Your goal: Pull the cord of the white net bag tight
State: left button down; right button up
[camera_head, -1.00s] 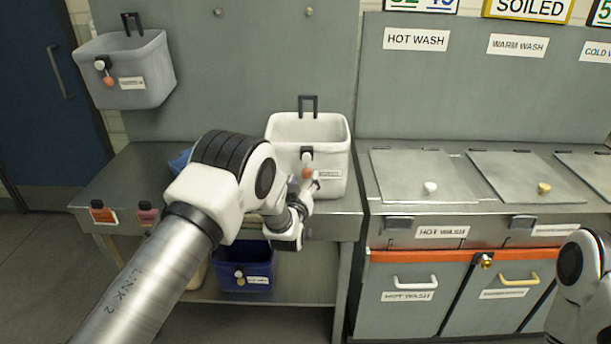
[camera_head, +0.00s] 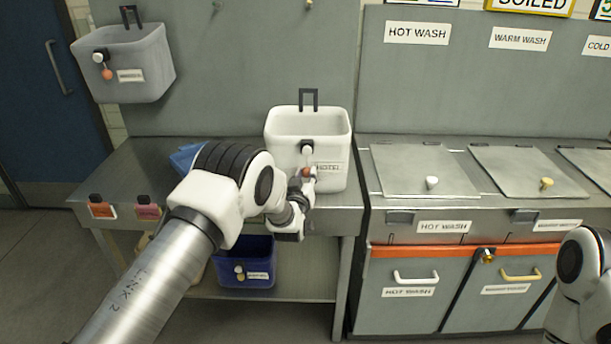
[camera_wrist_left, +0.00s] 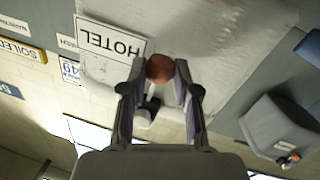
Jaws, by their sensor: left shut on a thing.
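The white net bag (camera_head: 283,150) stands upright on the steel bench, its top open and a black hook above its back rim. A dark and white cord fitting (camera_head: 307,148) is on its front beside a printed label, with an orange-brown ball (camera_head: 306,172) below. My left gripper (camera_head: 304,178) is in front of the bag and shut on this ball. In the left wrist view the ball (camera_wrist_left: 160,68) sits between the fingertips (camera_wrist_left: 160,78), with the bag's white side (camera_wrist_left: 210,50) behind. The cord itself is too small to make out. My right gripper is out of view.
A grey bag (camera_head: 140,65) hangs at upper left and a blue bag (camera_head: 247,266) is on the lower shelf. A blue item (camera_head: 186,157) is partly hidden behind my left arm. Lidded wash bins (camera_head: 420,172) stand to the right.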

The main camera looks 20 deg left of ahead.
pick_arm(q)
notch_tip(320, 180, down, 5)
jog(key=b, duration=0.3)
jog(key=shift+f, duration=0.2)
jog(key=shift+r, duration=0.15)
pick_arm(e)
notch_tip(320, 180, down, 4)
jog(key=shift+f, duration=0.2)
pick_arm(q)
jog(key=c, duration=0.8)
grip_release()
jog(key=shift+c, duration=0.2)
jog(key=s+d, duration=0.1)
jog(key=s, duration=1.1)
jog(key=shift+d, duration=0.25)
